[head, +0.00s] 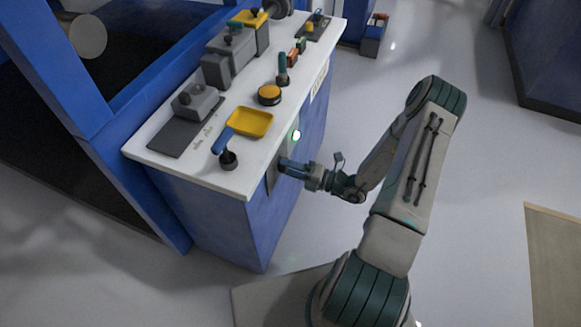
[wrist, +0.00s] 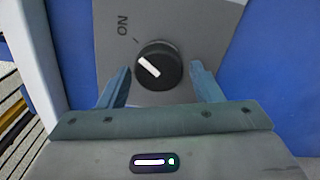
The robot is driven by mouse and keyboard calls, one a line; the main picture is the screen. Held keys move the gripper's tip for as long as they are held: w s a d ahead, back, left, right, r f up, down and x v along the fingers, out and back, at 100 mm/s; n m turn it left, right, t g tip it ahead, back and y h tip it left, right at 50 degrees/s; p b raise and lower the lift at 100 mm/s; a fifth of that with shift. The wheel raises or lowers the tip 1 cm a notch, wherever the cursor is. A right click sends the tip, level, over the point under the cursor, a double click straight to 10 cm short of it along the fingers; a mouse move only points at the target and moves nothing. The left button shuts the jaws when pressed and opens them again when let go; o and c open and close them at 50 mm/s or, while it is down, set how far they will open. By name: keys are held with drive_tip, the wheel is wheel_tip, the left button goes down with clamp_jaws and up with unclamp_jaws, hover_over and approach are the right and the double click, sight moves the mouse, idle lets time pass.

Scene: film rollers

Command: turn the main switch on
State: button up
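The main switch (wrist: 158,66) is a black round knob with a white pointer line, on a grey plate (wrist: 200,20) in the wrist view. The plate carries the word ON and a short tick mark, up and left of the knob. The white line slants from upper left to lower right. My gripper (wrist: 160,82) is open, with one blue finger on each side of the knob; I cannot tell whether they touch it. In the head view my gripper (head: 283,166) is at the blue cabinet's side, and the knob is hidden there.

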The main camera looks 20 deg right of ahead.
drive_tip(key=shift+o, duration=0.3)
drive_tip(key=shift+d, duration=0.1)
drive_tip(key=v, duration=1.3)
drive_tip(key=shift+s+d, duration=0.25)
drive_tip(key=s+a+r+m+g+h+p, duration=0.2)
drive_tip(key=s+a+r+m+h+p, duration=0.1)
drive_tip(key=r+m, duration=0.7)
drive_tip(key=s+a+r+m+g+h+p, duration=0.3)
drive_tip(key=r+m, duration=0.8)
drive_tip(key=r, duration=0.5)
drive_tip(key=s+a+r+m+g+h+p, duration=0.2)
drive_tip(key=s+a+r+m+h+p, duration=0.3)
drive_tip(key=r+m+h, duration=0.3)
drive_tip(key=shift+s+r+m+g+h, duration=0.45)
drive_tip(key=shift+r+m, duration=1.05)
drive_tip(key=shift+r, duration=1.6)
